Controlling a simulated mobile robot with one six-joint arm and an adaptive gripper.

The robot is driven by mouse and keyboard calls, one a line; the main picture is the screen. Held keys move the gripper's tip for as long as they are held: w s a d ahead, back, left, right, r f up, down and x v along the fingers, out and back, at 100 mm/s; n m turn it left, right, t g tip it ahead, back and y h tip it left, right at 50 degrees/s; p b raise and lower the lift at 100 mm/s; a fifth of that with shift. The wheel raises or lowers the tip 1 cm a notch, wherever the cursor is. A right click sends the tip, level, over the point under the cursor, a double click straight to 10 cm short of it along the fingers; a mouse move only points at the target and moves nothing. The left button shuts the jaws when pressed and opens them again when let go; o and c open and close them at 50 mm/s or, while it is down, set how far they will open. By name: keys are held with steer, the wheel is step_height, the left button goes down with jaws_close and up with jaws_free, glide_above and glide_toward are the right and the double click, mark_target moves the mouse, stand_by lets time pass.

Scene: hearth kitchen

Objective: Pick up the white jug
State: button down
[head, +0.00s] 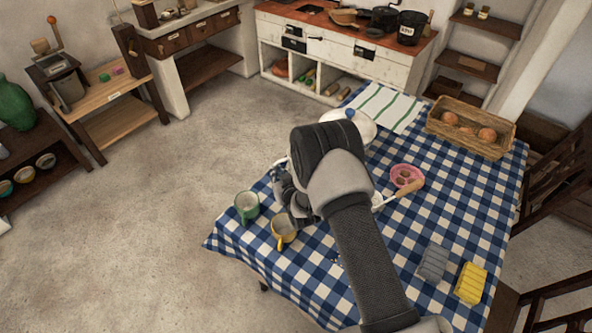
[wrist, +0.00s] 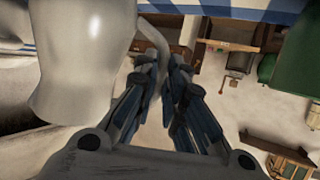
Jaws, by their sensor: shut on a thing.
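The white jug fills the left of the wrist view (wrist: 80,60), large and glossy. Its pale curved handle runs down between the fingers of my gripper (wrist: 160,82), which is shut on it. In the head view my gripper (head: 292,195) is over the table's left side, near the green and yellow mugs. My own arm hides most of it there, and I cannot make out the jug clearly. I cannot tell whether the jug is clear of the table.
A green mug (head: 246,205) and a yellow mug (head: 284,231) stand close by on the blue checked tablecloth (head: 447,215). A white lidded pot with a blue knob (head: 362,121), a pink bowl (head: 405,176) and a basket (head: 471,128) are farther right. Floor is open at left.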

steer(key=shift+w+r, duration=0.1)
steer(key=shift+r, duration=0.05)
steer(key=shift+r, duration=0.1)
